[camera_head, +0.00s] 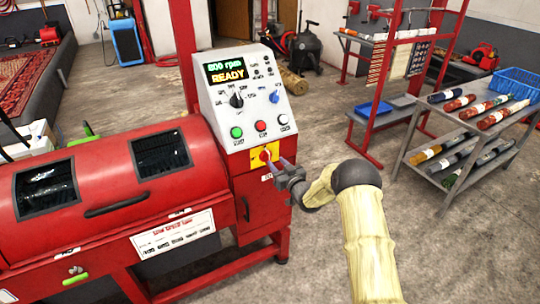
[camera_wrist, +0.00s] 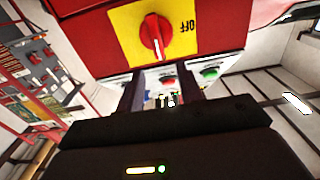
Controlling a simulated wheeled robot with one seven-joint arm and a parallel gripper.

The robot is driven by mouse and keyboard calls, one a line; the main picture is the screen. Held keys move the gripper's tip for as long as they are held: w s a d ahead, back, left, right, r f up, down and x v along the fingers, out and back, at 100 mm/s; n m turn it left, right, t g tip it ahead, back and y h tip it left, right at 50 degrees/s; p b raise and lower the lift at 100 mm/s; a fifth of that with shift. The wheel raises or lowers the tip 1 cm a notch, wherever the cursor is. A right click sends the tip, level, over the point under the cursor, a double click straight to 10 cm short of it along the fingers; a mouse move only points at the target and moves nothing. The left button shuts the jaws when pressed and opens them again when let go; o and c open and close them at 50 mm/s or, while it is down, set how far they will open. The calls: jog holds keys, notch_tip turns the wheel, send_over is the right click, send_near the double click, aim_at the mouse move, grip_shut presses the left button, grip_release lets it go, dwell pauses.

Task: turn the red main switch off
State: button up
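The red main switch (camera_head: 265,154) is a rotary knob on a yellow plate (camera_head: 258,161), low on the front of the red machine's control column. In the wrist view the red knob (camera_wrist: 155,36) is large, and its white mark points down the picture. The word OFF stands upside down to its right on the yellow plate (camera_wrist: 181,43). My gripper (camera_head: 278,166) is just right of the switch in the head view. Its two dark fingers (camera_wrist: 160,88) are apart with nothing between them. The knob lies beyond the fingertips; I cannot tell whether they touch it.
Above the switch, the control panel (camera_head: 238,100) has a lit display reading READY, a black dial, a blue knob and several buttons. The red drum machine (camera_head: 108,196) fills the left. A grey shelf (camera_head: 470,140) with rolled rugs stands right. The floor between is clear.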

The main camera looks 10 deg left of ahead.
aim_at(269, 154)
jog(key=shift+x, duration=3.25)
jog(key=shift+s, duration=0.1)
grip_shut()
